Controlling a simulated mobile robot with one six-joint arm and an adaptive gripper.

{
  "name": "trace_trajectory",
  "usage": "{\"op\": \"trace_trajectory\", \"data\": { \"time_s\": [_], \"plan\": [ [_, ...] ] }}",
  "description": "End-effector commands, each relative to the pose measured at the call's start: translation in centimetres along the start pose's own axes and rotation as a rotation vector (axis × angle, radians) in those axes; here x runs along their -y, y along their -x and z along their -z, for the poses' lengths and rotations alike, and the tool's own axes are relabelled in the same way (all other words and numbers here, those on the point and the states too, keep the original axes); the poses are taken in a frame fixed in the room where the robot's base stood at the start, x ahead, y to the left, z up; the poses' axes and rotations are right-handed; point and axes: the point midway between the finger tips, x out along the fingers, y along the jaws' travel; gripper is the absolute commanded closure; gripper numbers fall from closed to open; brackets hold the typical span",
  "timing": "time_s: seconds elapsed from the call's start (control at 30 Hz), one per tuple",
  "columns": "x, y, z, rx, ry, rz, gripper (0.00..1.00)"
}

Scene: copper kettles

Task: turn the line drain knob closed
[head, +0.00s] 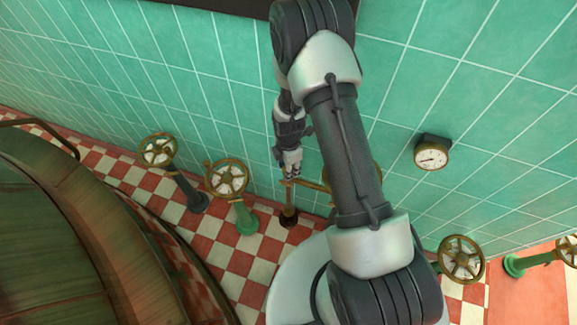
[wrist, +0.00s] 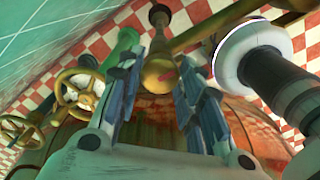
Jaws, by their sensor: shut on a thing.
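A brass knob (wrist: 158,72) sits between the two fingers of my gripper (wrist: 157,62) in the wrist view. The fingers are shut on it, one on each side. In the head view my gripper (head: 290,168) points down at the brass fitting (head: 290,184) on top of a short brown post (head: 289,206) near the tiled wall. The knob itself is too small there, and partly hidden by the fingers, to read how far it is turned.
Two brass handwheels on posts, one dark (head: 158,150) and one green (head: 228,179), stand left of my gripper. A large copper kettle (head: 70,225) fills the lower left. A gauge (head: 432,156) hangs on the green wall. Another handwheel (head: 461,259) is at right.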

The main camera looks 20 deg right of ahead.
Motion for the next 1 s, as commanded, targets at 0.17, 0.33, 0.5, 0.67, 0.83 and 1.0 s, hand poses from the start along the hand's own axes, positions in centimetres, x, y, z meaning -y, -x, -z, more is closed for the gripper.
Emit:
{"op": "trace_trajectory", "data": {
  "time_s": [0.17,0.33,0.5,0.67,0.83,1.0],
  "plan": [
    [0.01,-0.01,0.00,0.000,-0.021,0.000,0.90],
    [-0.02,-0.04,0.00,0.000,-0.088,0.000,0.90],
    [-0.02,-0.09,0.00,0.000,-0.209,0.000,0.90],
    [-0.02,-0.09,0.00,0.000,-0.354,0.000,0.90],
    [-0.01,-0.07,0.00,0.000,-0.517,0.000,0.90],
    [0.02,-0.09,0.00,0.000,-0.678,0.001,0.90]
  ]
}}
